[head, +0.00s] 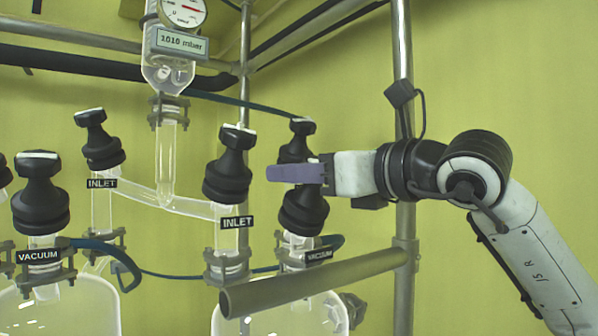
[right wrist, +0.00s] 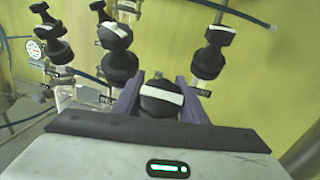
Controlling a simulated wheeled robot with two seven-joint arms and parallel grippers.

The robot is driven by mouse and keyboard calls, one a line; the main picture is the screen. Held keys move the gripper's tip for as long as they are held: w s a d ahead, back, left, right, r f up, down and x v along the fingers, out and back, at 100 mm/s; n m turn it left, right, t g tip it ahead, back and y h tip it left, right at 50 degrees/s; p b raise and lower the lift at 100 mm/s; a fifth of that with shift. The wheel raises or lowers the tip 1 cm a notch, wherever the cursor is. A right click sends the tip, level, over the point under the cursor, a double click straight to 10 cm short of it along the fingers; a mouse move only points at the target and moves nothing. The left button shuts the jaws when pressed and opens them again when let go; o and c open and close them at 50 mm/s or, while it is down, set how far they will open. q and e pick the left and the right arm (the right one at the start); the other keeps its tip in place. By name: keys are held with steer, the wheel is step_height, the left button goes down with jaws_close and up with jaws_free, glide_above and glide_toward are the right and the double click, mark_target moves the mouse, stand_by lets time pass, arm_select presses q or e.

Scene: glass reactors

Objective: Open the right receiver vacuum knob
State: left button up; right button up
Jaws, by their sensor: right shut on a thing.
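The right receiver vacuum knob (head: 304,212) is black and stands upright above a VACUUM label (head: 319,256) on the right glass receiver. My right gripper (head: 296,174) comes in from the right with its purple fingers at the knob's upper part, which they hide in the head view. In the right wrist view the knob's top (right wrist: 161,98), with a white stripe lying nearly crosswise, sits between the two fingers. The gripper is shut on it. My left gripper is not in view.
A black INLET knob (head: 228,178) stands close to the left of the gripper. Another black knob (head: 301,130) shows just behind it. A metal rail (head: 315,284) crosses below, and a vertical pole (head: 404,220) stands behind the wrist. A pressure gauge (head: 183,12) hangs at the top.

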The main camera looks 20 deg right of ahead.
mark_target(292, 205)
steer(key=shift+n+y, duration=0.3)
